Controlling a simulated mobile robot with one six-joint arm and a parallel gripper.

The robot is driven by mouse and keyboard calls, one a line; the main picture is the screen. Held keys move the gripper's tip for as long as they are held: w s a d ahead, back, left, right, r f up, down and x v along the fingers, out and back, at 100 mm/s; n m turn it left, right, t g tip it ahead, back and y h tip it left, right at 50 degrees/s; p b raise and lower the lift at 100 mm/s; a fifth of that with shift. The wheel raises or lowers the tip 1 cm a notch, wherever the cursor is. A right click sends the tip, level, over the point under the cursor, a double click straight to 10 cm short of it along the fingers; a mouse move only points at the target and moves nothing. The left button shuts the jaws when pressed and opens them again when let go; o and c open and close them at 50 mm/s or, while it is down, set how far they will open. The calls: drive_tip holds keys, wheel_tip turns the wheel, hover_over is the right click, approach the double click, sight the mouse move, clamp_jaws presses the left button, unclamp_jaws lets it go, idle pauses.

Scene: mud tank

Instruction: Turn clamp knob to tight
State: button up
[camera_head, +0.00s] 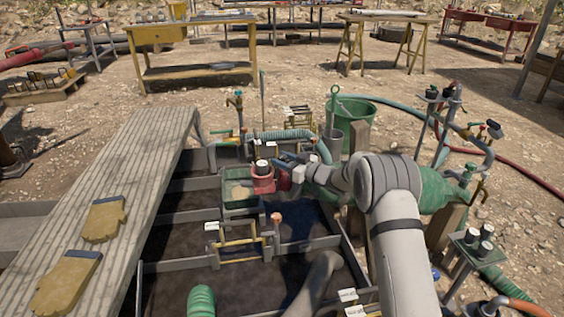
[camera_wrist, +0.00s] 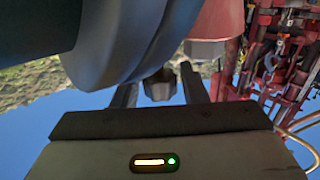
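My gripper (camera_wrist: 158,92) shows in the wrist view with its two dark fingers spread apart. A small dark grey faceted piece (camera_wrist: 160,84) shows between the fingers, with gaps visible on both sides; it may be the clamp knob, but I cannot tell for sure. In the head view my arm reaches left over the tank, and my gripper end (camera_head: 287,164) is beside a red cup-shaped part (camera_head: 263,181). The fingertips are too small there to make out. An orange-topped knob (camera_head: 276,218) stands on the tank frame, below and apart from my gripper.
A green tray (camera_head: 238,198) is left of the red part. A plank walkway (camera_head: 120,190) with gloves (camera_head: 104,219) runs along the left. Hoses and valves crowd the right, and a green bucket (camera_head: 357,112) stands behind. A large grey rounded body fills the wrist view's upper left.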

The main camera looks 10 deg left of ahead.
drive_tip(key=shift+a, duration=0.2)
drive_tip(key=c, duration=0.7)
